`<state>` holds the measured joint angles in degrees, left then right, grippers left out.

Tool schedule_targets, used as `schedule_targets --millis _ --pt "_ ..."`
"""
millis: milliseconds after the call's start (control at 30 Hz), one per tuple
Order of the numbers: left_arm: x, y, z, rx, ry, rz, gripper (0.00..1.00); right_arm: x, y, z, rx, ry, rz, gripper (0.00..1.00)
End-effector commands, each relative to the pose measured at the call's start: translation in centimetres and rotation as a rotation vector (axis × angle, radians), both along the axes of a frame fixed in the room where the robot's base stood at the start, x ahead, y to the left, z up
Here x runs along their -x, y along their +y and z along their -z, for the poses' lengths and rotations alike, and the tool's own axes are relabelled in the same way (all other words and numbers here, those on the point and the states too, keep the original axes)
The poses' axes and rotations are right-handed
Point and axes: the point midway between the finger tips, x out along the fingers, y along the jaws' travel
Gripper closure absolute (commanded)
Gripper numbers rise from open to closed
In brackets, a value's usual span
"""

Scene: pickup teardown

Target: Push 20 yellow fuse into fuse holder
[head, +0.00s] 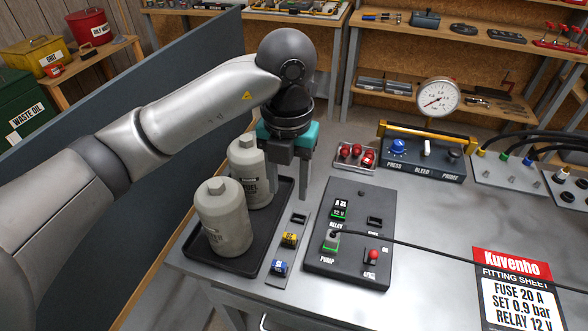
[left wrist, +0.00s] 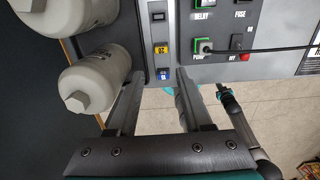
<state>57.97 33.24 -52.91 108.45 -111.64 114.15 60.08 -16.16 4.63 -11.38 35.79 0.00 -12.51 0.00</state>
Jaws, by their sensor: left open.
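The yellow fuse (head: 290,239) sits in the middle of a narrow grey strip (head: 284,254), between an empty dark slot (head: 299,218) and a blue fuse (head: 279,267). It also shows in the left wrist view (left wrist: 161,50). The fuse holder (head: 375,221) is a dark, empty-looking slot on the upper right of the black panel (head: 318,270). My left gripper (head: 290,182) is open and empty, pointing down above the table. In the left wrist view its fingers (left wrist: 158,75) appear on either side of the strip's lower end, with the fuses visible beyond.
Two pale filter canisters (head: 222,215) stand in a black tray (head: 251,262) left of the strip. A red-part tray (head: 355,156) and pressure gauge unit (head: 425,165) stand behind.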

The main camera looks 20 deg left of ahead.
Motion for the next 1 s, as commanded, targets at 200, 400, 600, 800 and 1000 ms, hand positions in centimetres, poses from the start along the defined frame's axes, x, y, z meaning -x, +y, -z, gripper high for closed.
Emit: schedule_targets --millis 200,400,600,800,1000 --pt "0.2 0.0 3.6 0.003 0.007 0.001 0.50 2.3 0.0 0.3 0.001 0.034 0.000 1.00" --pt "0.2 -0.1 7.7 0.004 0.008 0.003 0.50 2.5 -0.1 0.6 0.002 0.038 -0.001 1.00" --pt "0.2 -0.1 11.5 0.005 0.007 0.004 0.50 1.9 0.0 0.8 0.001 0.029 -0.001 1.00" --pt "0.1 -0.1 13.9 0.006 0.004 0.004 0.50 1.5 0.0 0.9 0.000 0.024 -0.001 1.00" --pt "0.1 -0.1 14.7 0.005 0.002 0.005 0.50 1.5 0.1 1.0 0.000 0.023 -0.001 1.00"
